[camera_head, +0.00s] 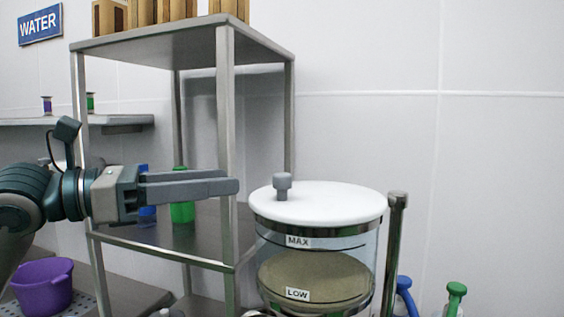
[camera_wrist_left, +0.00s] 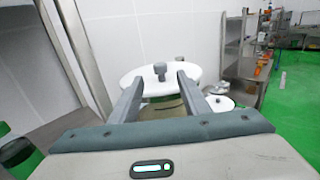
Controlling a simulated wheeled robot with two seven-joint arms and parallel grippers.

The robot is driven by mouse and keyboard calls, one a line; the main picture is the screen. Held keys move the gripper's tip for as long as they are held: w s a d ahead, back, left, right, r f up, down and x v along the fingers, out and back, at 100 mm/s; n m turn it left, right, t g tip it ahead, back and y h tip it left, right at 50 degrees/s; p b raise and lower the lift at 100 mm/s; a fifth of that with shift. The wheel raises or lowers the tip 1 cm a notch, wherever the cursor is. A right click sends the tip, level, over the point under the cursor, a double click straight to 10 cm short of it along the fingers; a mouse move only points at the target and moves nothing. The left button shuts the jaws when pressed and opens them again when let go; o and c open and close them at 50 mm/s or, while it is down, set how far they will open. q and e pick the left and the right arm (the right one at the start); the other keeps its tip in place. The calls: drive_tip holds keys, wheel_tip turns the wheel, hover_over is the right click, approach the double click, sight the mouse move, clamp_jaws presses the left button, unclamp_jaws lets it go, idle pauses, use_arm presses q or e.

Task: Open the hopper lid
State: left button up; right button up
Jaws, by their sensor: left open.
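The hopper (camera_head: 316,275) is a clear cylinder with MAX and LOW labels, holding a beige powder. Its white round lid (camera_head: 335,205) lies flat on top, closed, with a grey knob (camera_head: 282,186) near its left side. The lid (camera_wrist_left: 130,81) and knob (camera_wrist_left: 160,71) also show in the left wrist view. My left gripper (camera_head: 238,186) is level, left of the knob and apart from it. In the left wrist view its two fingers (camera_wrist_left: 158,88) are spread, with the knob beyond them and between their lines. My right gripper is not in view.
A metal post (camera_head: 395,240) stands at the hopper's right edge. A steel shelf rack (camera_head: 190,45) stands behind my left gripper, with green (camera_head: 182,210) and blue items on it. A purple bucket (camera_head: 42,287) sits at lower left. The space above the lid is clear.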

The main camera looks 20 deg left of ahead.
sight(274, 176)
use_arm(q)
drive_tip(key=p+x, duration=0.5)
drive_tip(key=x, duration=0.5)
drive_tip(key=shift+r, duration=0.15)
drive_tip(key=shift+x, duration=0.75)
clamp_jaws()
drive_tip(key=shift+w, duration=0.1)
